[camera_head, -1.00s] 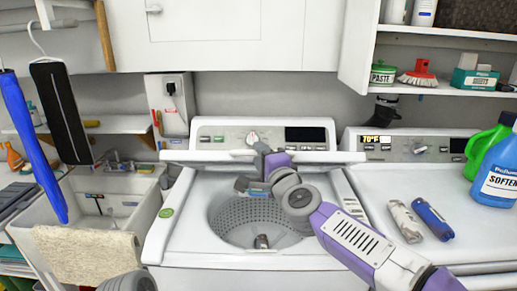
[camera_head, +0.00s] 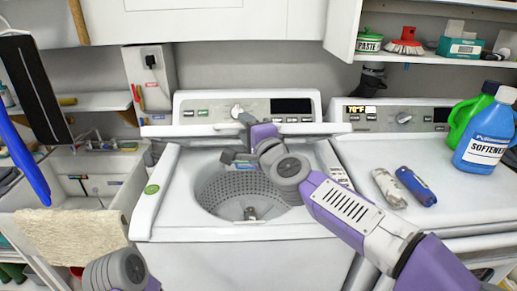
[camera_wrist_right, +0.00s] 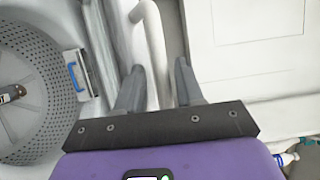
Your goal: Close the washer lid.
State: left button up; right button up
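The white washer (camera_head: 240,258) stands in the middle of the head view with its drum open. Its lid (camera_head: 180,130) is raised at the back and shows nearly edge-on, below the control panel. My right gripper (camera_head: 238,138) is at the lid's edge, with one grey finger above it and one below. In the right wrist view the lid's white edge (camera_wrist_right: 151,45) runs between the open fingers (camera_wrist_right: 158,88), and I see no firm grip on it. My left gripper is out of view; only part of my left arm shows at the bottom left.
A sink (camera_head: 95,190) with a beige towel (camera_head: 75,235) stands at left. A shelf (camera_head: 430,58) hangs at upper right.

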jog(key=s+d+f, duration=0.3)
jog(key=s, duration=0.1)
jog(key=shift+d+f, duration=0.3)
jog(key=shift+f, duration=0.05)
dwell(0.3)
